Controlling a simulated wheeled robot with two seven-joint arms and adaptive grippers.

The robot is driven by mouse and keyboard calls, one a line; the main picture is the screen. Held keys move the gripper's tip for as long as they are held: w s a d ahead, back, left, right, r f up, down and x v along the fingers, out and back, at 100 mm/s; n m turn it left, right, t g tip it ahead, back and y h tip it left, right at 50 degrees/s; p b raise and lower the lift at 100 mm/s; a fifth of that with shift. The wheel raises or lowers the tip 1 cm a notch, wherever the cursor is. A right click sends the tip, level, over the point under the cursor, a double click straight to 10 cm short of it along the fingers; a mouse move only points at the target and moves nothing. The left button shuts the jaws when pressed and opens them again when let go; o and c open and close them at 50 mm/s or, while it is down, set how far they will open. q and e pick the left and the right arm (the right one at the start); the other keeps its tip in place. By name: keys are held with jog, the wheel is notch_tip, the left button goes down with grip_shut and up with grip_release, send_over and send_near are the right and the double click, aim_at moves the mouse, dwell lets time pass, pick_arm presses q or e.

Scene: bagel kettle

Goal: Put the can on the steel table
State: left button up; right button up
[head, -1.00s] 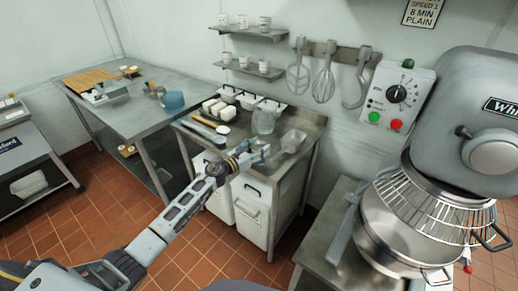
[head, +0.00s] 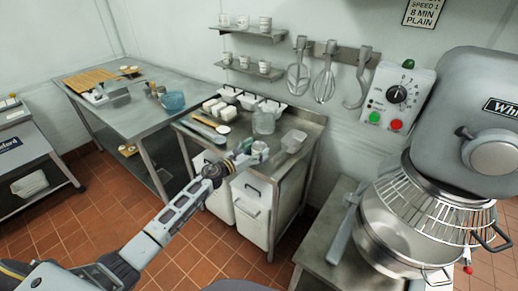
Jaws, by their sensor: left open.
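A small silvery can (head: 259,148) shows at the front edge of the steel-topped bench against the wall, right at the tips of my left gripper. My left gripper (head: 246,154) is open, with its fingers beside or around the can; at this size I cannot tell which, nor whether they touch it. A long steel table (head: 135,112) stands to the left of the bench, with bare room on its top. My right gripper is not in view.
A clear jar (head: 264,122), a clear scoop (head: 293,141) and several white containers (head: 214,107) stand on the bench. A blue bowl (head: 173,102) and a wooden board (head: 92,79) are on the steel table. A large mixer (head: 440,150) fills the right side.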

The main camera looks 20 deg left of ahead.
pick_arm(q)
jog(key=v, duration=0.3)
jog(key=shift+s, duration=0.15)
jog(key=shift+b+v, duration=0.45)
jog(key=shift+v, duration=1.4)
jog(key=shift+b+v, duration=0.3)
jog(key=shift+v, duration=1.45)
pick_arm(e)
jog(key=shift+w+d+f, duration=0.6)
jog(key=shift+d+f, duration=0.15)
pick_arm(q)
jog(key=shift+r, duration=0.1)
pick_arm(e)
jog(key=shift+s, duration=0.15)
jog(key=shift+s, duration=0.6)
